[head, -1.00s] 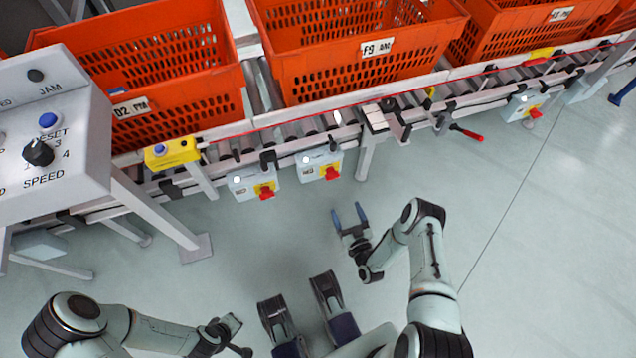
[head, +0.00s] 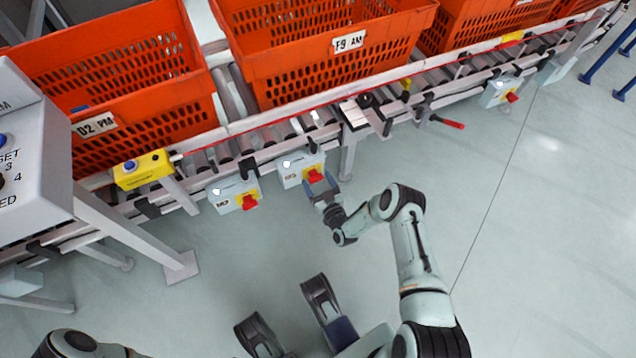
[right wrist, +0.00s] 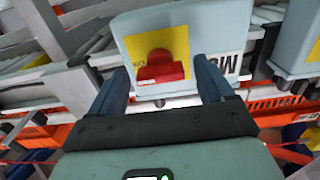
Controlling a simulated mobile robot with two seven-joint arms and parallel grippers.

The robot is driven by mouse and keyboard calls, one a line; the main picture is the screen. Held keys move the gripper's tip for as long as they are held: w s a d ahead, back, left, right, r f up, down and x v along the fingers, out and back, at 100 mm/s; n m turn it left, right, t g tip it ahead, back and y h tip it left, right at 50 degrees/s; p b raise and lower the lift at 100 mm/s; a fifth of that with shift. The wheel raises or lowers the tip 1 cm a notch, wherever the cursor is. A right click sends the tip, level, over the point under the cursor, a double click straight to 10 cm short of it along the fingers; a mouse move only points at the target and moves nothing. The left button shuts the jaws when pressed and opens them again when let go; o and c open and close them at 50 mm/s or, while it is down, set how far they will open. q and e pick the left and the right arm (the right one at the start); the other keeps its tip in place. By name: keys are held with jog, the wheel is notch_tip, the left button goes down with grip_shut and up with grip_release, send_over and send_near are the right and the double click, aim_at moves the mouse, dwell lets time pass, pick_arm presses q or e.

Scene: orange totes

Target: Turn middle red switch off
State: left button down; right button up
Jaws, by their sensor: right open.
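The middle red switch (head: 315,176) sits on a yellow plate on a pale grey box (head: 293,172) under the conveyor rail. In the right wrist view, the red switch (right wrist: 160,68) is a knob on the yellow plate, between my fingers. My right gripper (head: 323,185) is open, with its dark blue fingers around the switch, one on each side; it also shows in the right wrist view (right wrist: 160,80). I cannot tell whether the fingers touch the knob.
Another red switch (head: 249,202) is close on the left, and one (head: 512,98) is farther right. Orange totes (head: 120,75) stand on the roller conveyor above. A red-handled lever (head: 447,123) sticks out at the right. The floor (head: 540,240) is clear.

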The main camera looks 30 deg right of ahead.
jog(key=c, duration=1)
jog(key=shift+c, duration=0.2)
